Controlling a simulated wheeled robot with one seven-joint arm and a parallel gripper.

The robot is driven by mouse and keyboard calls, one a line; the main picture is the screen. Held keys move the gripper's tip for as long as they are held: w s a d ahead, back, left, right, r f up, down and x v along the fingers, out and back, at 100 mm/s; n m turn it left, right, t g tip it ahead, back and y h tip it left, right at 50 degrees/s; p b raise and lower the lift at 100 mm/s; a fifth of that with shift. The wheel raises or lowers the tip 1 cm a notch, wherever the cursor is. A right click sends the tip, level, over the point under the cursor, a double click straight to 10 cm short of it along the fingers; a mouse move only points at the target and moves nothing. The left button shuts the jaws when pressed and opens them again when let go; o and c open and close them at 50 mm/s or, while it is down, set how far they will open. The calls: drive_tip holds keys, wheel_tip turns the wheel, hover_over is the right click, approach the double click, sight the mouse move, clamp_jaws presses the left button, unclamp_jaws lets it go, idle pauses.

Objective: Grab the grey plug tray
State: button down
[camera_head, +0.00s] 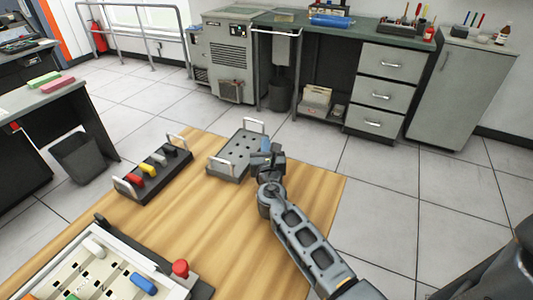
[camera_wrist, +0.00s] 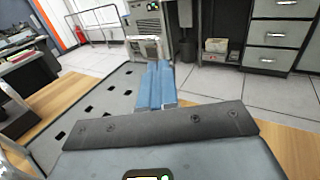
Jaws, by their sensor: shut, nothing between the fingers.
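The grey plug tray (camera_head: 231,158) is a flat tray with rows of dark holes and a pale raised handle at each end. It lies near the far edge of the wooden table, and its holes look empty. My gripper (camera_head: 266,146) is at the tray's right side, with its blue fingers pressed together and empty. In the wrist view the tray (camera_wrist: 112,82) lies left of and beneath the shut fingers (camera_wrist: 158,66). The far handle stands beyond the fingertips; the near one is partly cut off at lower left. I cannot tell whether the fingers touch the tray.
A white board (camera_head: 62,268) with coloured plugs and a red knob (camera_head: 180,268) is at the near left. Bare wooden table (camera_head: 215,225) lies between.

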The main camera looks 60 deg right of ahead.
sight(263, 127)
drive_tip(key=x, duration=0.6)
drive_tip(key=shift+w+d, duration=0.15)
drive_tip(key=shift+d, duration=0.15)
drive_tip(key=shift+d, duration=0.1)
drive_tip(key=shift+x, duration=0.9)
